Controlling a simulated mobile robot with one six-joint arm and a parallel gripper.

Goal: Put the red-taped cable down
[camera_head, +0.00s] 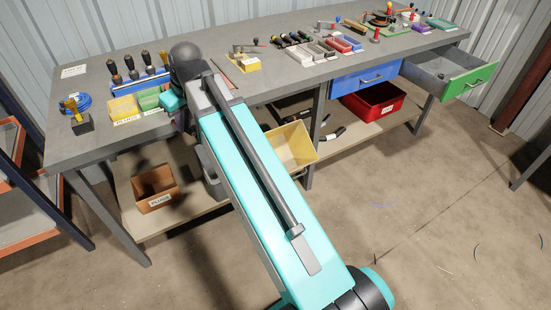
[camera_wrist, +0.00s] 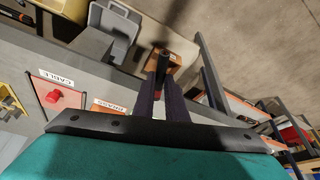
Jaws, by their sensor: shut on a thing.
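My gripper (camera_wrist: 162,88) shows in the wrist view with its two dark fingers close together on the red-taped cable. The cable's dark end (camera_wrist: 168,62) sticks out past the fingertips, and a bit of red (camera_wrist: 157,94) shows between the fingers. The rest of the cable is hidden. Beyond it, apparently lower, is an orange-brown box (camera_wrist: 149,64); the distance between them is unclear. In the head view my arm hides the fingers and the cable, near the bench's front edge.
The grey workbench (camera_head: 80,152) carries a yellow bin (camera_head: 123,108), a green bin (camera_head: 149,99) and several black-handled tools (camera_head: 130,72). On the lower shelf (camera_head: 123,208) stand a brown box (camera_head: 155,188) and a yellow crate (camera_head: 291,146). A green-fronted drawer (camera_head: 470,80) is open at right.

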